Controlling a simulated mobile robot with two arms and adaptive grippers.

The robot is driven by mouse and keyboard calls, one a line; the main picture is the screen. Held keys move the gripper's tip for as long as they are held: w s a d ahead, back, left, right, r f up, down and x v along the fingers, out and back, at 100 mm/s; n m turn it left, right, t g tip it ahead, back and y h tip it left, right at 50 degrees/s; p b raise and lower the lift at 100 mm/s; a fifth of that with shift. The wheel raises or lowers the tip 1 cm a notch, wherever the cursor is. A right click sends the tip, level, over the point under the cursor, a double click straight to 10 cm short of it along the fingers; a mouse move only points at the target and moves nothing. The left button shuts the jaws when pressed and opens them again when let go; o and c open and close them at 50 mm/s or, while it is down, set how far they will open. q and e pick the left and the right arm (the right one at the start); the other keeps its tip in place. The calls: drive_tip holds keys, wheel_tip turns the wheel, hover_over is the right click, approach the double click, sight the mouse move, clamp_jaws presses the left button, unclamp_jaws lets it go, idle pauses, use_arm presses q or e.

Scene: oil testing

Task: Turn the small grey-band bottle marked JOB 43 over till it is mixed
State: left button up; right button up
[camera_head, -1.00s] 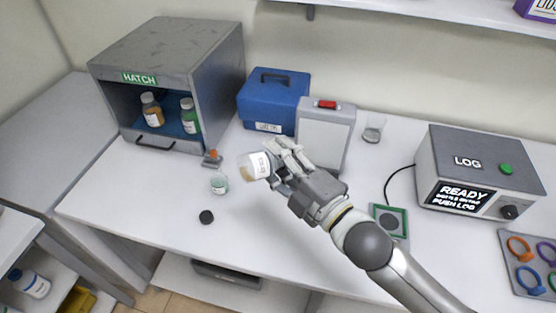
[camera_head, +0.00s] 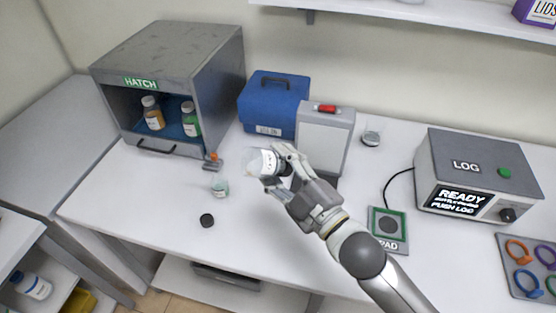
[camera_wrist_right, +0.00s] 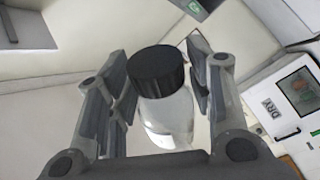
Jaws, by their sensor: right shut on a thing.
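My right gripper (camera_head: 278,170) is shut around a small pale bottle (camera_head: 256,166) and holds it above the middle of the table. The bottle is tilted in the head view, and its writing and band cannot be read. In the right wrist view the bottle (camera_wrist_right: 170,122) sits between the fingers of the gripper (camera_wrist_right: 165,100), with its black cap (camera_wrist_right: 157,72) towards the top of the picture. The cap appears closed on the bottle. My left gripper is not in view.
A grey hatch (camera_head: 205,85) with two bottles, a blue case (camera_head: 272,101) and a white-fronted grey unit (camera_head: 322,144) stand behind. A small beaker (camera_head: 219,187) and black disc (camera_head: 207,220) lie left. A green-framed pad (camera_head: 388,241) and log box (camera_head: 470,150) are right. The front table is clear.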

drive_tip(key=n+p, duration=0.1)
drive_tip(key=n, duration=0.2)
drive_tip(key=shift+r+n+g+p, duration=0.3)
drive_tip(key=shift+r+n+p, duration=0.05)
drive_tip(key=shift+r+n, duration=0.05)
drive_tip(key=shift+f+n, duration=0.15)
drive_tip(key=shift+n, duration=0.35)
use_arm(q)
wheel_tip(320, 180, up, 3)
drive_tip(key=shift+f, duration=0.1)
use_arm(e)
drive_tip(key=shift+f, duration=0.15)
drive_tip(key=shift+n, duration=0.3)
drive_tip(key=n, duration=0.3)
drive_tip(key=shift+g, duration=0.3)
drive_tip(key=n, duration=0.3)
drive_tip(key=shift+h, duration=0.3)
